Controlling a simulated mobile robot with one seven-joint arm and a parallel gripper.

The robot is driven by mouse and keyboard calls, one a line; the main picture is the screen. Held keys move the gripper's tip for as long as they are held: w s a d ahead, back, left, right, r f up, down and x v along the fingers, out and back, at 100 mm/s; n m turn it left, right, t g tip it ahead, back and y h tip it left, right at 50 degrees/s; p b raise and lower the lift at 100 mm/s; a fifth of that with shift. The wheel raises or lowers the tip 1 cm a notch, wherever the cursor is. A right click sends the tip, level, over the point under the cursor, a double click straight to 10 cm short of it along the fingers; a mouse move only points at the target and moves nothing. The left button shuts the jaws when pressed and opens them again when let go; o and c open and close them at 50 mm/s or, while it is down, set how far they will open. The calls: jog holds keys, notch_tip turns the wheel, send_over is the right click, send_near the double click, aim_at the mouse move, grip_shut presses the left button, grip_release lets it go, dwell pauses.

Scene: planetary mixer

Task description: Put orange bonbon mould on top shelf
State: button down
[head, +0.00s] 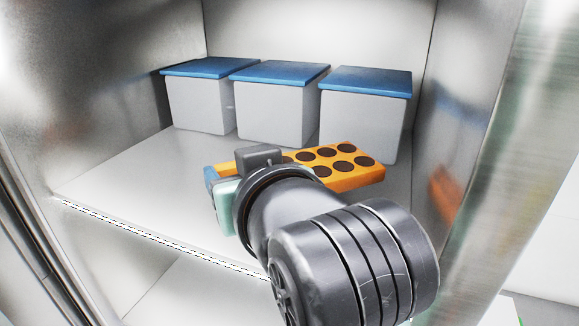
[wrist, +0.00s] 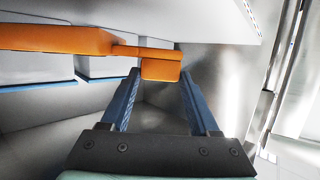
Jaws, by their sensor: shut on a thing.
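The orange bonbon mould (head: 355,178) has rows of dark round cavities. In the head view it is over the shelf (head: 120,185), in front of the white boxes, partly hidden by my wrist. In the wrist view the mould (wrist: 55,38) extends to the left, and its narrow orange end (wrist: 160,69) is between my fingertips. My gripper (wrist: 160,76) is shut on that end. In the head view my gripper (head: 212,181) is mostly hidden behind my own wrist. Whether the mould touches the shelf I cannot tell.
Three white boxes with blue lids, left (head: 200,102), middle (head: 277,110) and right (head: 362,120), stand along the back of the shelf. Metal cabinet walls close both sides. The front left of the shelf is bare. A lower level shows beneath the shelf's front edge.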

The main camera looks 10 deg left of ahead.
jog(key=shift+f+p, duration=0.3)
jog(key=shift+f, duration=1.4)
jog(key=shift+c, duration=0.6)
grip_release()
jog(key=shift+f, duration=0.1)
jog(key=b+v, duration=0.6)
jog(key=v, duration=0.6)
jog(key=shift+s, duration=0.1)
